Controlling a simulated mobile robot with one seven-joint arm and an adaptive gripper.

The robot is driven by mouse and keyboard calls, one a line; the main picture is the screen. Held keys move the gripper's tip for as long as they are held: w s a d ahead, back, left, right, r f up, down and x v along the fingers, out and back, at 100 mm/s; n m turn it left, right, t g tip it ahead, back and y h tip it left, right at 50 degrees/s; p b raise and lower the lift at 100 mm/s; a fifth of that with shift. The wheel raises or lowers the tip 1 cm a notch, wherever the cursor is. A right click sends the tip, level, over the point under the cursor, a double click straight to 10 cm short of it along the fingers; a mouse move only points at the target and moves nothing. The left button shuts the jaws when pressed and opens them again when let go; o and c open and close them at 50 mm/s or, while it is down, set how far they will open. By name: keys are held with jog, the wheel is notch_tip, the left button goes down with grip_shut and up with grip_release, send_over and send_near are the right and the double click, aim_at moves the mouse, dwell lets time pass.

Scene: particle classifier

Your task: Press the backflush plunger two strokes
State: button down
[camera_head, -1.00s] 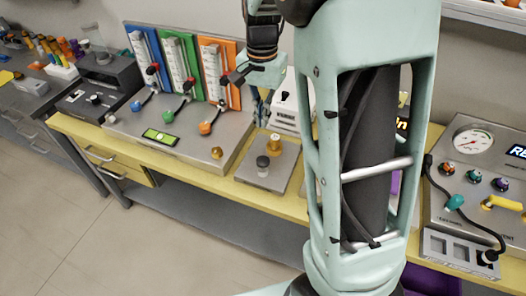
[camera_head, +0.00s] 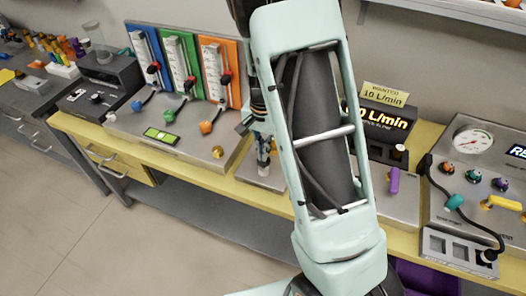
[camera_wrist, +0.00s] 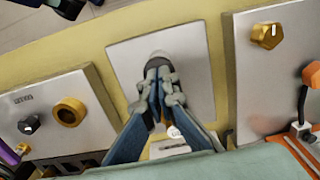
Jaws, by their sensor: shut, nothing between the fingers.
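The steel plate (camera_head: 250,173) with the plunger stands on the yellow bench, mostly behind my arm and gripper in the head view. My gripper (camera_wrist: 158,70) is shut and empty, pointing down over this plate (camera_wrist: 192,50). The plunger's dark knob (camera_wrist: 158,56) shows just at my fingertips in the wrist view. The fingertips cover much of it, and I cannot tell whether they touch it or how far it is pressed. In the head view my gripper (camera_head: 263,160) hides the knob.
A panel with coloured levers (camera_head: 180,125) stands left of the plate. A lit flow display (camera_head: 385,119) and a gauge panel (camera_head: 472,145) stand to the right. In the wrist view, a panel with a brass ring (camera_wrist: 70,111) and one with a brass knob (camera_wrist: 266,36) flank the plate.

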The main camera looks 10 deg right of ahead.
dwell(0.3)
notch_tip(320, 180, down, 3)
jog(key=shift+b, duration=1.1)
jog(key=shift+r, duration=0.1)
jog(key=shift+r+p, duration=0.45)
jog(key=shift+p, duration=0.05)
notch_tip(320, 180, up, 13)
jog(key=p, duration=0.1)
jog(key=shift+p, duration=0.3)
jog(key=shift+w+b, duration=0.1)
jog(key=shift+b, duration=0.4)
